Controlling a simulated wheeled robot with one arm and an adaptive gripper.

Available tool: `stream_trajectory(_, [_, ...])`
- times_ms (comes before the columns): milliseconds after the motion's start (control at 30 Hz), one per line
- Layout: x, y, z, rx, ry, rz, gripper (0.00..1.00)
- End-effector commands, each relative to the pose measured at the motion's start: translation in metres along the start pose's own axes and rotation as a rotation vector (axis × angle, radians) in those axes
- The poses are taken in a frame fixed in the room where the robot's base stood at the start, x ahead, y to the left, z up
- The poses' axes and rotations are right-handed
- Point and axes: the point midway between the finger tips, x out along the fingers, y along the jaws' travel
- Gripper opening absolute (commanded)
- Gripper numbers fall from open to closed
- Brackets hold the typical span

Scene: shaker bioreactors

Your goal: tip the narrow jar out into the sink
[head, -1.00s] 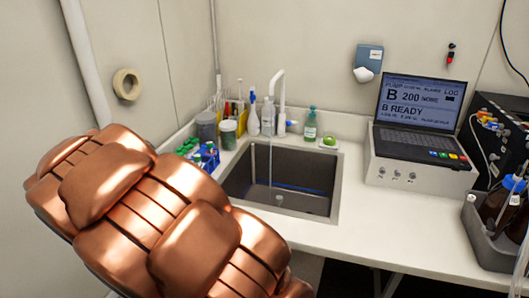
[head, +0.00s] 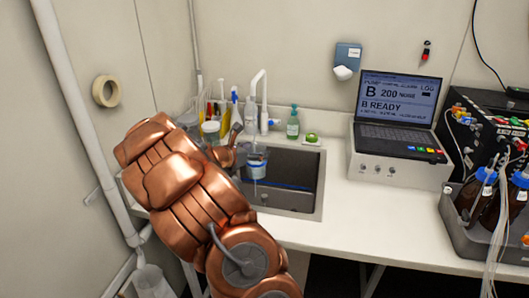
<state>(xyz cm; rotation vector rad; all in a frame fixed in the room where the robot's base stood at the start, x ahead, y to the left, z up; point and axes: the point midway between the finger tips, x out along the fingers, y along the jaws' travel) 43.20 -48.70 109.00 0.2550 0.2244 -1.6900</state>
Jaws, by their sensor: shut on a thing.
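The sink (head: 303,180) is a dark basin set in the white counter. A small clear jar (head: 257,163) with a pale blue band is over the left part of the basin and looks about upright. My copper-coloured arm reaches in from the lower left. My gripper (head: 241,155) is shut on the jar at its left side. The fingertips are small and partly hidden, and I cannot tell what is in the jar. The arm and gripper cover the left part of the sink.
A white tap (head: 262,88) rises behind the sink. Bottles stand along the back, including a green soap bottle (head: 293,123). A laptop (head: 399,108) on a white box (head: 392,166) is to the right. Brown bottles (head: 475,195) stand in a grey tray at far right.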

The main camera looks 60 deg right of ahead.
Motion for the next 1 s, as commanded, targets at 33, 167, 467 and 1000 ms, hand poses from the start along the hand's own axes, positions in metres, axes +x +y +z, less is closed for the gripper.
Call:
stream_trajectory(33, [0.008, -0.008, 0.0, 0.006, -0.001, -0.028, 0.11])
stream_trajectory(167, [0.019, -0.021, -0.003, 0.02, -0.002, -0.071, 0.11])
stream_trajectory(467, [0.03, -0.015, 0.0, 0.027, 0.001, -0.082, 0.11])
stream_trajectory(1000, [0.064, 0.018, 0.011, 0.024, 0.001, -0.082, 0.11])
